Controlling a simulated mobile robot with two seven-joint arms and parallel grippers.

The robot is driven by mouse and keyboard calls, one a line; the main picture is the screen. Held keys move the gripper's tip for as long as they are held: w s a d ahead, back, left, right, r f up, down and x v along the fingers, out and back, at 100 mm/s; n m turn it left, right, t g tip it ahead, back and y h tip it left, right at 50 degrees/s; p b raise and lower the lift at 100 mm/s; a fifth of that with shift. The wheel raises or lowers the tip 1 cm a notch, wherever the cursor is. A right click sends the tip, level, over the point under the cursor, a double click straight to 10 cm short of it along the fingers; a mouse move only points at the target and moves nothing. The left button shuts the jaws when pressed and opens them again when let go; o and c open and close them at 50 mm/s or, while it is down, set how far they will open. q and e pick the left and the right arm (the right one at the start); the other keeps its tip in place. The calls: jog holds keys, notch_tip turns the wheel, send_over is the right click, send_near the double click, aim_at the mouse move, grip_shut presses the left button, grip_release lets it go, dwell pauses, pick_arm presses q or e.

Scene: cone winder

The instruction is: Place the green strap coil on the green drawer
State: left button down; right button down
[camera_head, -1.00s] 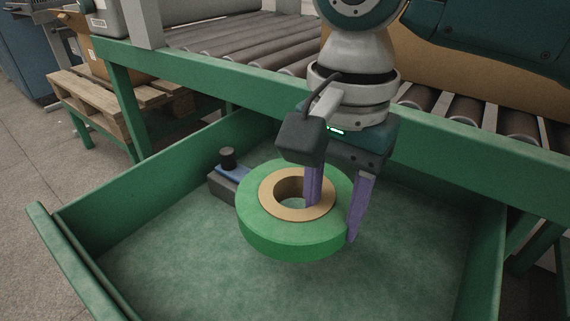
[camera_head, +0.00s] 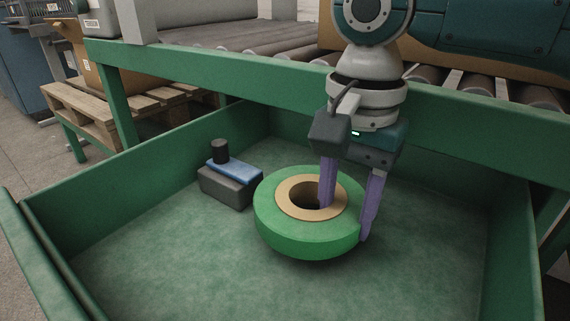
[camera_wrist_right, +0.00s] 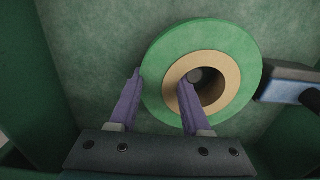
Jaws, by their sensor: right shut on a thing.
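The green strap coil (camera_head: 307,234), a thick ring with a tan core, is in the open green drawer (camera_head: 180,272), in the right half of the head view. It is low over the drawer floor or touching it; I cannot tell which. My right gripper (camera_head: 347,222) is shut on the coil's ring wall, one purple finger inside the core hole and the other outside the rim. In the right wrist view the coil (camera_wrist_right: 245,48) shows face on, with the gripper (camera_wrist_right: 160,95) straddling its near left side. My left gripper is not in view.
A dark box with a blue top and black knob (camera_head: 230,186) sits in the drawer, left of the coil. A roller conveyor (camera_head: 230,42) with a green frame runs behind. The drawer floor is clear in front and at left.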

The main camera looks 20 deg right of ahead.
jog(key=shift+f, duration=0.2)
jog(key=shift+f+p, duration=0.3)
jog(key=shift+f, duration=0.05)
jog(key=c, duration=0.5)
grip_release()
jog(key=shift+o, duration=0.7)
jog(key=shift+s+d, duration=0.1)
jog(key=shift+d, duration=0.05)
jog(key=shift+r+b, duration=0.2)
jog(key=shift+b, duration=0.15)
notch_tip(320, 180, up, 13)
jog(key=p, duration=0.6)
jog(key=shift+p, duration=0.3)
